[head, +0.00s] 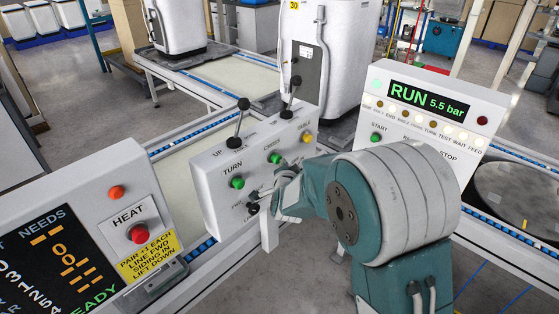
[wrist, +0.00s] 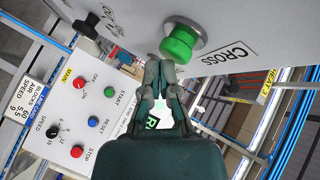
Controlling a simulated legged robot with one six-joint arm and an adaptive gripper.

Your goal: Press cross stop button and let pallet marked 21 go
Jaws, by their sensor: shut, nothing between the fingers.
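My gripper (head: 264,194) is shut and empty at the box's front, low and near a black knob (head: 252,208). In the wrist view its fingertips (wrist: 160,66) are close beneath the green button; I cannot tell whether they touch it. A separate cross stop button is not clearly readable. No pallet marked 21 can be read.
A RUN 5.5 bar panel (head: 475,107) stands at right, behind my arm. A HEAT panel (head: 112,205) stands at left. Two levers (head: 240,115) (head: 292,90) rise from the box. A white machine tagged 30 (head: 345,60) is behind. A dark round plate (head: 520,195) lies at right.

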